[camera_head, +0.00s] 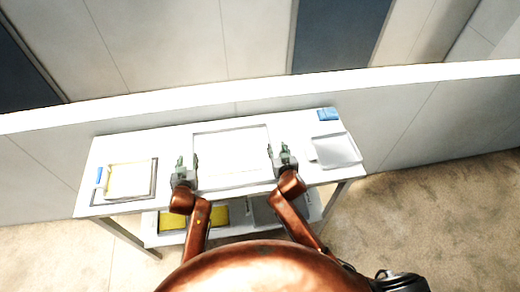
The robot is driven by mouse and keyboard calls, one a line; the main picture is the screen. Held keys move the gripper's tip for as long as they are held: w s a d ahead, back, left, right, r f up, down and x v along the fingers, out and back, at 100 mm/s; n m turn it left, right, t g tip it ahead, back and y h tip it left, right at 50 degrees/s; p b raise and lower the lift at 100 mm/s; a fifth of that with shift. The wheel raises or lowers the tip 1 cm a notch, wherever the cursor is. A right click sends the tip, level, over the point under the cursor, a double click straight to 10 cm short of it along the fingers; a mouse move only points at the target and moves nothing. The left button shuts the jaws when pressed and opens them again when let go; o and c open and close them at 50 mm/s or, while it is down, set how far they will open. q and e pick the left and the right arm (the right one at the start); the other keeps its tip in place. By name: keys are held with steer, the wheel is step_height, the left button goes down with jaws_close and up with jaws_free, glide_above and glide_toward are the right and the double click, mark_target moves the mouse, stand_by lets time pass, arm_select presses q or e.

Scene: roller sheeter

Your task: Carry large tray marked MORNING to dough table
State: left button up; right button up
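A large white tray (230,150) lies on the white table (115,145) in the middle, between my two grippers. No MORNING marking is readable on it. My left gripper (180,163) is at the tray's left edge and my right gripper (282,155) is at its right edge. Both point away from me toward the back of the table. The fingers are too small to show whether they are closed on the tray's edges.
A framed tray with a pale yellow content (127,180) lies at left, beside a small blue item (98,175). A white-grey tray (337,150) lies at right, with a blue item (327,114) behind it. Yellow things (173,221) rest on a lower shelf. A wall stands behind.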

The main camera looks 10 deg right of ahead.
arm_select(q)
steer(key=shift+o, duration=1.3)
arm_select(e)
steer(key=shift+o, duration=1.3)
arm_select(q)
steer(key=v, duration=1.1)
steer(key=shift+s+r, duration=0.1)
steer(key=shift+s, duration=0.35)
arm_select(e)
steer(key=shift+s, duration=0.1)
arm_select(q)
steer(key=shift+r, duration=0.1)
arm_select(e)
steer(key=v, duration=1.1)
steer(key=shift+s+r, duration=0.2)
steer(key=shift+s, duration=0.15)
arm_select(q)
steer(key=shift+d, duration=0.1)
arm_select(e)
steer(key=shift+d, duration=0.1)
